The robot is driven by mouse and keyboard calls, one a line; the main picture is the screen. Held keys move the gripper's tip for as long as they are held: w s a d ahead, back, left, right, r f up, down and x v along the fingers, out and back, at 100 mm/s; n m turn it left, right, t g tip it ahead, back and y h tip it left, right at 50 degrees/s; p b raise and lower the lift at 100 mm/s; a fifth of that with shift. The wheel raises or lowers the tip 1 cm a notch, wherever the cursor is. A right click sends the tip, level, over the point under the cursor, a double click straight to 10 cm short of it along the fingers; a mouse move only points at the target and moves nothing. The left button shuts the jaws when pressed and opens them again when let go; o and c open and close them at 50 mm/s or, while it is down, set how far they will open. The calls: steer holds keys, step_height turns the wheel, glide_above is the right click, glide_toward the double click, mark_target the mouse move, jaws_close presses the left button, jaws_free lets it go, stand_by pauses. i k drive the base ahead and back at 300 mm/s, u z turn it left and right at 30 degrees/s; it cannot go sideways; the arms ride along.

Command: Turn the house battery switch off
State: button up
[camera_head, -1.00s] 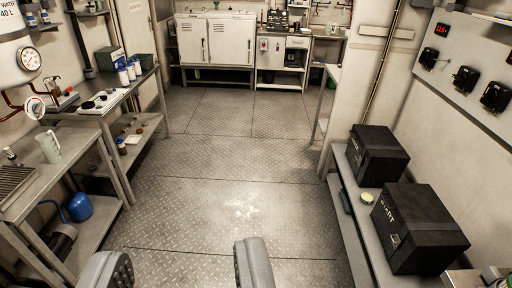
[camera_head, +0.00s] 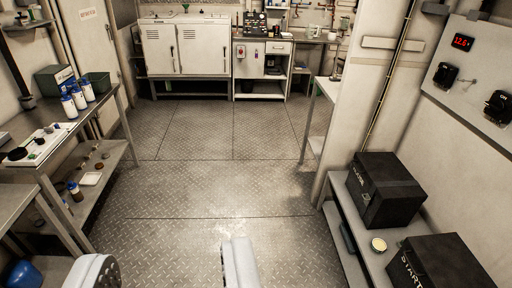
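A grey panel (camera_head: 474,82) on the right wall carries a red digital display (camera_head: 462,42) and black switches. One black switch (camera_head: 445,75) sits below the display, with a small metal part beside it. Another black switch (camera_head: 498,106) is nearer, at the right edge. Their labels are too small to read, so I cannot tell which is the house battery switch or how either is set. My gripper (camera_head: 168,268) is at the bottom of the view, fingers wide apart and empty, over the floor and far from the panel.
Two black boxes, one far (camera_head: 386,190) and one near (camera_head: 440,264) lettered START, stand on a right shelf (camera_head: 345,212) below the panel. A left bench (camera_head: 60,160) holds bottles. White cabinets (camera_head: 188,48) stand at the back. The middle floor is clear.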

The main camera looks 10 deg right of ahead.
mark_target(440, 74)
steer(key=z, duration=0.15)
steer(key=i, duration=1.3)
steer(key=z, duration=0.65)
steer(key=i, duration=1.3)
steer(key=z, duration=0.5)
steer(key=i, duration=0.9)
steer(key=z, duration=0.2)
